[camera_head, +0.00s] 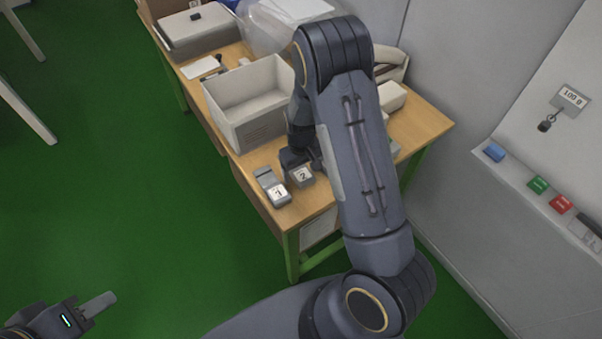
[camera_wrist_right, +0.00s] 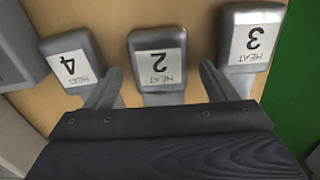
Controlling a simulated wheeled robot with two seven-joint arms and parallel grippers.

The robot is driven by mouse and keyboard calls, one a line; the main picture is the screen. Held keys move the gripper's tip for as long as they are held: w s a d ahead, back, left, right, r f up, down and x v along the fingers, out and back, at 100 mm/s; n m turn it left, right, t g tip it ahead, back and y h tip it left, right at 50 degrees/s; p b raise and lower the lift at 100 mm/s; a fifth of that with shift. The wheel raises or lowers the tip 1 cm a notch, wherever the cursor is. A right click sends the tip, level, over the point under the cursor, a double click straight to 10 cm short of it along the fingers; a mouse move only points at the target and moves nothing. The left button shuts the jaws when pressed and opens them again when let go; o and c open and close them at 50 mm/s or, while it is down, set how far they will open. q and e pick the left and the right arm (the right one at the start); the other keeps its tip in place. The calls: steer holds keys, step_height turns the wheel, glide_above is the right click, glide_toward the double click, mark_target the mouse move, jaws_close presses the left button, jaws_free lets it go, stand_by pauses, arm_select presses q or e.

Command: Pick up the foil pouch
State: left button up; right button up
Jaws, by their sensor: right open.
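Several grey items with white labels stand in a row on the wooden table. I cannot tell for sure which thing is the foil pouch. My right gripper (camera_wrist_right: 160,85) is open, its fingers either side of the middle item's lower part; contact is unclear. In the head view, my right arm hides part of the row. My left gripper (camera_head: 98,304) is far from the table, at bottom left.
A pale open bin (camera_head: 232,128) stands on the table (camera_head: 425,118) behind the row. A grey box (camera_head: 200,36) and a clear bag (camera_head: 262,35) are at the far end. A wall with a ledge (camera_head: 520,183) is at right.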

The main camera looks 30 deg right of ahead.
steer(key=c, duration=1.1)
steer(key=shift+o, duration=0.2)
steer(key=shift+r, duration=0.1)
